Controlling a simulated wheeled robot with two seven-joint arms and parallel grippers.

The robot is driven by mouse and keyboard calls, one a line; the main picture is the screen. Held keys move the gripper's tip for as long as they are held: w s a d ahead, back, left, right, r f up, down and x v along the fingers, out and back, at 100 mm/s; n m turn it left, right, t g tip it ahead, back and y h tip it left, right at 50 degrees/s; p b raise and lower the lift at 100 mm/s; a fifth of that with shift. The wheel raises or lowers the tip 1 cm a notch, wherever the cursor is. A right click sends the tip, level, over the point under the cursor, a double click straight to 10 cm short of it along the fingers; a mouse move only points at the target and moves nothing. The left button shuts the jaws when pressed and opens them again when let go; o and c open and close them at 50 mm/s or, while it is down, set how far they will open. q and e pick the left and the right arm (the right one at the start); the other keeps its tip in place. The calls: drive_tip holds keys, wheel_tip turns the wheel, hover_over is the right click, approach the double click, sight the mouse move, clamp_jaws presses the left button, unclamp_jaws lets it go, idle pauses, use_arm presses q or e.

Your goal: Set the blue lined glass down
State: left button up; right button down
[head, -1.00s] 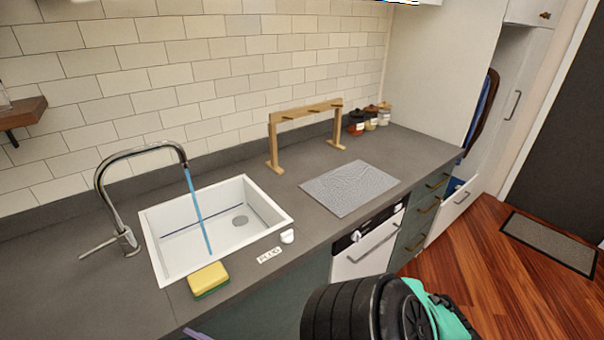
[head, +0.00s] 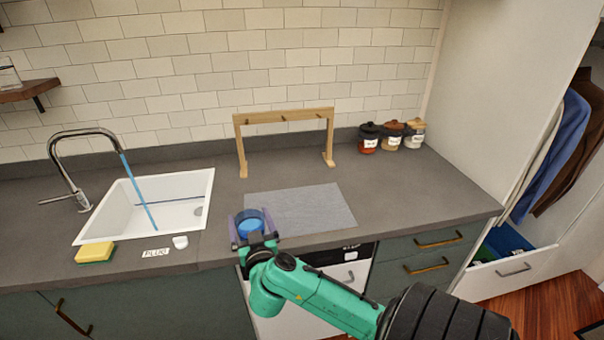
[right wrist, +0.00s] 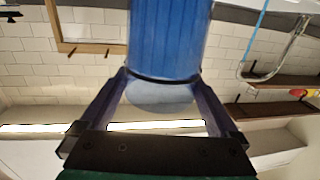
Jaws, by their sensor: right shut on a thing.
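The blue lined glass (head: 250,221) is held between the purple fingers of my right gripper (head: 253,228) at the front left corner of the grey mat (head: 315,207). I cannot tell whether the glass touches the mat or counter or is held above. In the right wrist view the glass (right wrist: 168,38) shows large and blue, with a dark band and a clear end, between the two fingers (right wrist: 162,100). That view appears upside down. My left gripper is not in view.
A wooden rack (head: 283,118) stands behind the mat, with lidded jars (head: 391,137) to its right. Left are the white sink (head: 100,219) with running water, a yellow sponge (head: 95,252) and a small plug (head: 180,242). The counter (head: 415,190) right of the mat is clear.

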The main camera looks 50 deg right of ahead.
drive_tip(key=w+d+r+m+g+h+p, duration=0.1)
drive_tip(key=w+d+r+m+g+h, duration=0.1)
drive_tip(key=w+d+r, duration=0.35)
drive_tip(key=w+d+r+m+g+h+p, duration=0.1)
drive_tip(key=w+d+r+m+g+h, duration=0.15)
drive_tip(key=d+r, duration=0.55)
drive_tip(key=shift+n+t, duration=0.35)
drive_tip(key=shift+t, duration=0.1)
drive_tip(key=f+b, duration=0.1)
drive_tip(key=f, duration=0.5)
drive_tip(key=a+f+b, duration=0.1)
drive_tip(key=f, duration=0.5)
drive_tip(key=f+b, duration=0.1)
drive_tip(key=f, duration=0.5)
drive_tip(key=shift+s+a, duration=0.15)
drive_tip(key=shift+a, duration=0.15)
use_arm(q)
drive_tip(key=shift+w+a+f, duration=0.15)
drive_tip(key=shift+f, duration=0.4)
use_arm(e)
unclamp_jaws()
drive_tip(key=shift+f, duration=0.15)
